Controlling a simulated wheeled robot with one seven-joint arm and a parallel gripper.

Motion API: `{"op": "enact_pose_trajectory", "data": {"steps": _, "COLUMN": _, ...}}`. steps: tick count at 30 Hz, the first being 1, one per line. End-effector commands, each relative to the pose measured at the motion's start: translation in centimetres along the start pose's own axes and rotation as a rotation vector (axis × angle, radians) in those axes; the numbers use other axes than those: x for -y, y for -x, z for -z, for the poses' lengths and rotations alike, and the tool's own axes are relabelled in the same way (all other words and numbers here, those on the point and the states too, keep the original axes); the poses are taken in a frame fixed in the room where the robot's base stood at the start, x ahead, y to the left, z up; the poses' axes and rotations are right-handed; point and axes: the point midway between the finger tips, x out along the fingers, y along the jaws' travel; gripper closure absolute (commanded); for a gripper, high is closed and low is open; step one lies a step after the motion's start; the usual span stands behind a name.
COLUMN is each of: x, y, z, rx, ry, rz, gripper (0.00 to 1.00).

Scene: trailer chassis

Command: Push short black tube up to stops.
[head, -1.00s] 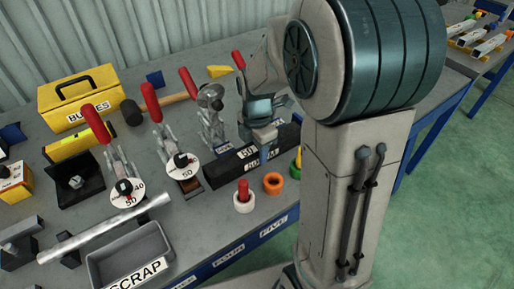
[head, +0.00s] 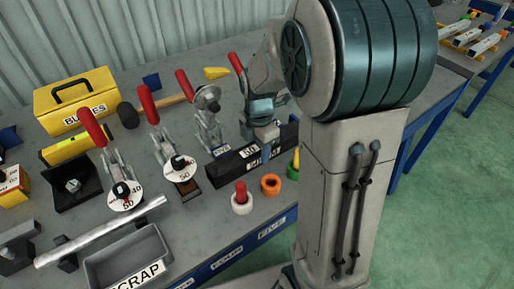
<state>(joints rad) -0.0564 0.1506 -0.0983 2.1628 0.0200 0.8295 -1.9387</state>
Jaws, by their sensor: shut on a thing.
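A black square tube (head: 226,172) with white "50" labels lies along the bench, right of the toggle clamps. My gripper (head: 263,138) is over its right-hand part, pointing down, and is shut on it. The jaw tips are partly hidden, and I cannot tell exactly how they sit on the tube. Toggle clamps with red handles stand beside and behind the tube, one clamp (head: 207,120) near its left end. I cannot clearly make out the stops or any gap between them and the tube. My arm hides the area behind the tube's right end.
A grey scrap tray (head: 128,262) and a silver bar (head: 100,232) lie front left. A yellow case (head: 75,100) and a mallet (head: 128,114) are behind.

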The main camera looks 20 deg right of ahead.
Motion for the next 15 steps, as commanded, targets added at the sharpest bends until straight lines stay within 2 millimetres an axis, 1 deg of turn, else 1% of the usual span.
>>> {"op": "enact_pose_trajectory", "data": {"steps": 15, "x": 0.0, "y": 0.06, "z": -0.96, "rx": 0.002, "ry": 0.0, "rz": -0.001, "gripper": 1.0}}
